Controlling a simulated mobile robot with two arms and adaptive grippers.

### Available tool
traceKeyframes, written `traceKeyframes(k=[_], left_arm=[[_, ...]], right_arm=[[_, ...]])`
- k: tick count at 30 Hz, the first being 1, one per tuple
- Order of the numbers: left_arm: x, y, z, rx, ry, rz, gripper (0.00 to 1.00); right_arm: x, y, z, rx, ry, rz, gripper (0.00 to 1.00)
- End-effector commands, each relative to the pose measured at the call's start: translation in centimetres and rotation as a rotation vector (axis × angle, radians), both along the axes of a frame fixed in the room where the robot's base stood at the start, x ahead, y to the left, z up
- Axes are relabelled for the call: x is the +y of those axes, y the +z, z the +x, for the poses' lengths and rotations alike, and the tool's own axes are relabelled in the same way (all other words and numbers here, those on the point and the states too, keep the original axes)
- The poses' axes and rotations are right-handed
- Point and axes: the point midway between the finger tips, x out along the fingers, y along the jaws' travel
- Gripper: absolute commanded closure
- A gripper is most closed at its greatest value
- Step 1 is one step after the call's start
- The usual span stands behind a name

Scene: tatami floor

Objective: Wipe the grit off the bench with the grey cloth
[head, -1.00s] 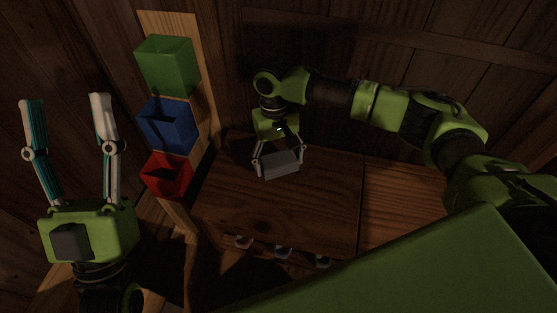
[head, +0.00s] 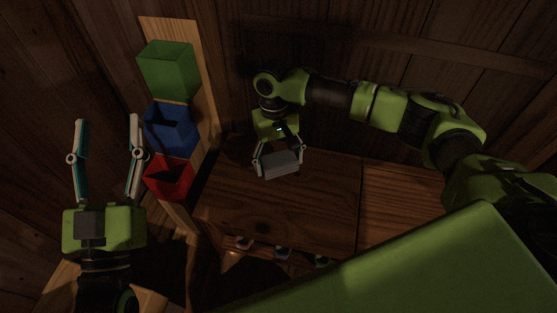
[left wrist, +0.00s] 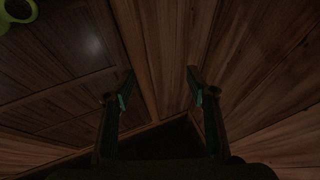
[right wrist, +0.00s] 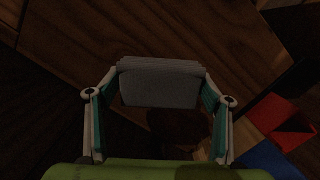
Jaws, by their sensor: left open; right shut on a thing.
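The grey cloth (head: 281,165) is a folded block at the back left part of the dark wooden bench (head: 300,205). My right gripper (head: 280,160) is shut on the cloth from above, and the right wrist view shows the cloth (right wrist: 160,83) between its two fingers. I cannot tell whether the cloth touches the bench top. My left gripper (head: 107,125) is open and empty, left of the bins, with its fingers pointing up in the head view; its fingers (left wrist: 158,85) stand wide apart in the left wrist view. I make out no grit on the dim bench top.
A green bin (head: 168,70), a blue bin (head: 170,130) and a red bin (head: 170,178) stand in a row on a light board (head: 206,90) left of the bench. A wooden wall rises behind. Several small objects (head: 283,253) show below the bench's front edge.

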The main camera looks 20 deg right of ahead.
Motion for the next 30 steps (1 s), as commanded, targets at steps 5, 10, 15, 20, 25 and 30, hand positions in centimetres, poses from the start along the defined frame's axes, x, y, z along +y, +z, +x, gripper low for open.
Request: traceKeyframes(k=[5, 10, 15, 20, 25, 30], left_arm=[[0.1, -1.5, 0.6, 0.078, 0.005, 0.022, 0.48], [0.2, -3.0, 1.0, 0.150, 0.009, 0.042, 0.48], [0.3, -4.5, 1.3, 0.219, 0.013, 0.060, 0.48], [0.4, -5.9, 1.5, 0.284, 0.017, 0.077, 0.48], [0.6, -7.4, 1.5, 0.352, 0.021, 0.095, 0.48], [0.8, -9.0, 1.4, 0.421, 0.025, 0.112, 0.48]], right_arm=[[-0.1, 0.3, 0.0, 0.000, 0.000, 0.000, 0.45], [-0.1, 0.5, 0.0, 0.000, 0.000, 0.000, 0.45], [-0.2, 0.7, 0.0, 0.000, 0.000, 0.000, 0.45], [-0.2, 0.9, 0.0, 0.000, 0.000, 0.000, 0.45], [-0.3, 1.1, 0.0, 0.001, -0.001, 0.001, 0.45], [-0.3, 1.3, 0.0, 0.001, -0.001, 0.001, 0.45]])
